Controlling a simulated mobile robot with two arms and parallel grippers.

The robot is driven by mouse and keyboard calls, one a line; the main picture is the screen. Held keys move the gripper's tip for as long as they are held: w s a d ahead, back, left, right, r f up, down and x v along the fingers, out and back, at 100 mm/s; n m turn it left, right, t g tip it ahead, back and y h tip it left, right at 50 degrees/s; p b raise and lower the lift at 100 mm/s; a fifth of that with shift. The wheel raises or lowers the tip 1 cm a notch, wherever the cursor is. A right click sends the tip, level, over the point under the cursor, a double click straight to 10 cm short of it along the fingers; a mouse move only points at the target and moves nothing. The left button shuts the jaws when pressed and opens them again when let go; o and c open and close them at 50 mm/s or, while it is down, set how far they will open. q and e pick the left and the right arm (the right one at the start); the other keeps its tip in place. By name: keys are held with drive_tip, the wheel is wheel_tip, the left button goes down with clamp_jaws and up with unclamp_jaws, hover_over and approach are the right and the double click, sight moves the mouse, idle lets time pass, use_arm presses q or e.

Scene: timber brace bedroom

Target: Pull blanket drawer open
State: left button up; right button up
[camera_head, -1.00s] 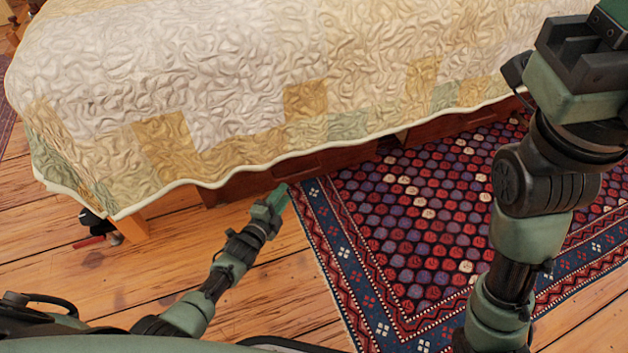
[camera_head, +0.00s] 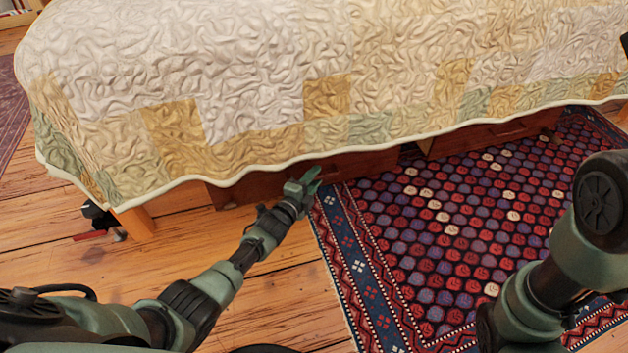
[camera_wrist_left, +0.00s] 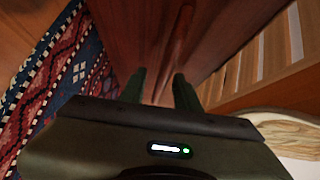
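The bed's reddish wooden drawer front (camera_head: 258,187) shows in the head view below the quilt's hem, at the left end of the rug. It looks closed. My left gripper (camera_head: 311,178) is right in front of it. In the left wrist view, the drawer front (camera_wrist_left: 135,35) fills the middle, with a bar-like wooden handle (camera_wrist_left: 181,40) running along it. The left gripper's fingers (camera_wrist_left: 159,80) are apart, and the handle's line runs down between them; I cannot tell if they touch it. My right gripper is out of view.
A second drawer front (camera_head: 480,138) sits further right under the bed. The quilt (camera_head: 220,90) hangs over the drawers' top edges. A patterned rug (camera_head: 430,240) covers the floor at right; bare planks (camera_head: 185,245) lie at left. A bed leg (camera_head: 136,222) stands at the left corner.

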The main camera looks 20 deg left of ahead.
use_arm(q)
clamp_jaws()
idle(1.4)
